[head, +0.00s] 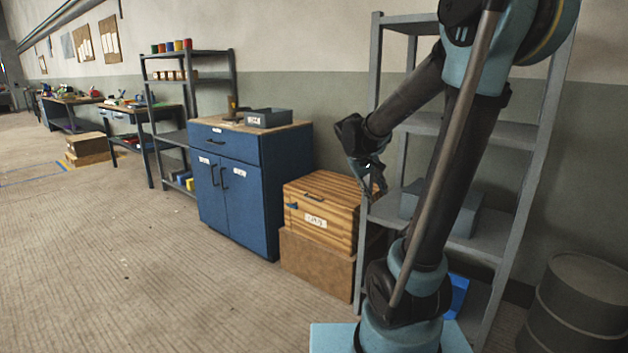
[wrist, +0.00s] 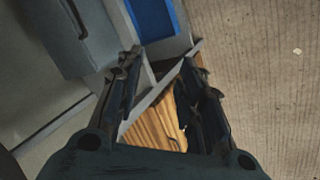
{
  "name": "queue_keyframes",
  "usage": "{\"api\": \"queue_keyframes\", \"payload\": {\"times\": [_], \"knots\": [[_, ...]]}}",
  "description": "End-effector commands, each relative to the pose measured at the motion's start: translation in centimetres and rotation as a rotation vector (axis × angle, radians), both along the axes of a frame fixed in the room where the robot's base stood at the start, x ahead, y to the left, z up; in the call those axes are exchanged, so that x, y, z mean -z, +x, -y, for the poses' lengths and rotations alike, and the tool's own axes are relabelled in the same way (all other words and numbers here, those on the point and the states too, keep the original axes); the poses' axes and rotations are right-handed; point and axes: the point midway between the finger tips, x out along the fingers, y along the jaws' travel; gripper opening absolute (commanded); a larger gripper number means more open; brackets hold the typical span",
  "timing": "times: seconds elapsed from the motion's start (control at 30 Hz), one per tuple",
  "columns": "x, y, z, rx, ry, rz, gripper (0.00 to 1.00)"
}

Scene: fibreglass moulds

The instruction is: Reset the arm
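My gripper (head: 372,178) hangs at the end of my folded arm in the head view, in front of the grey shelf rack and above the right side of the wooden crate. In the wrist view my gripper (wrist: 158,75) points down with its two dark fingers spread apart. Nothing is between the fingertips. The striped wooden crate (wrist: 155,128) shows below and between the fingers.
The grey shelf rack (head: 376,75) stands close behind my arm, with grey bins (head: 465,215) on it. The wooden crate (head: 345,205) rests on a brown box (head: 315,265) beside a blue cabinet (head: 235,200). A dark barrel (head: 580,300) stands at right.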

Motion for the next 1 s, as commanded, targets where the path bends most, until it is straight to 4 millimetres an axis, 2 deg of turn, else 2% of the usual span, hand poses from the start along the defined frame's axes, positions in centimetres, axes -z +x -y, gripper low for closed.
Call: {"api": "queue_keyframes", "payload": {"times": [0.1, 0.5, 0.8, 1.0], "knots": [[0.3, -3.3, 0.7, 0.025, 0.048, -0.01, 0.35], [2.8, -13.2, 1.2, 0.099, 0.215, -0.036, 0.35], [5.8, -19.8, 0.3, 0.155, 0.343, -0.045, 0.35], [7.9, -23.1, -0.5, 0.187, 0.418, -0.047, 0.35]]}}
